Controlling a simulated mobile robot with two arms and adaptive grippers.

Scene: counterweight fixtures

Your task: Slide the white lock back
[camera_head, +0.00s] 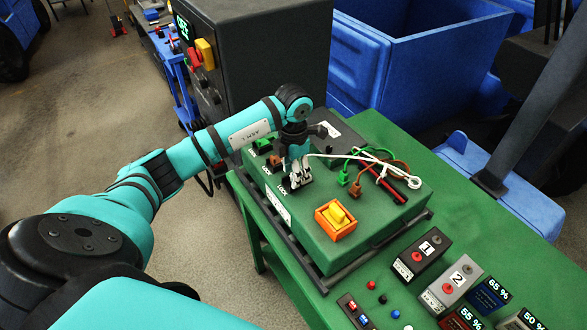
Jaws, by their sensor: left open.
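The green fixture box (290,222) sits on the green table. My left gripper (297,178) points down onto its left part, at a small dark slot with a label beside it. Small white and grey parts show at the fingertips; the white lock seems to be there, but it is mostly hidden and I cannot tell it apart from the fingers. The gripper is open, and I cannot tell whether it touches the lock. My right gripper is out of view.
A yellow switch in an orange frame (337,219) stands near the box's front corner. White, green and orange cables (364,160) lie on its right part. Numbered grey blocks (422,253) and small displays (489,293) stand on the table at the right. A dark cabinet (270,60) stands behind.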

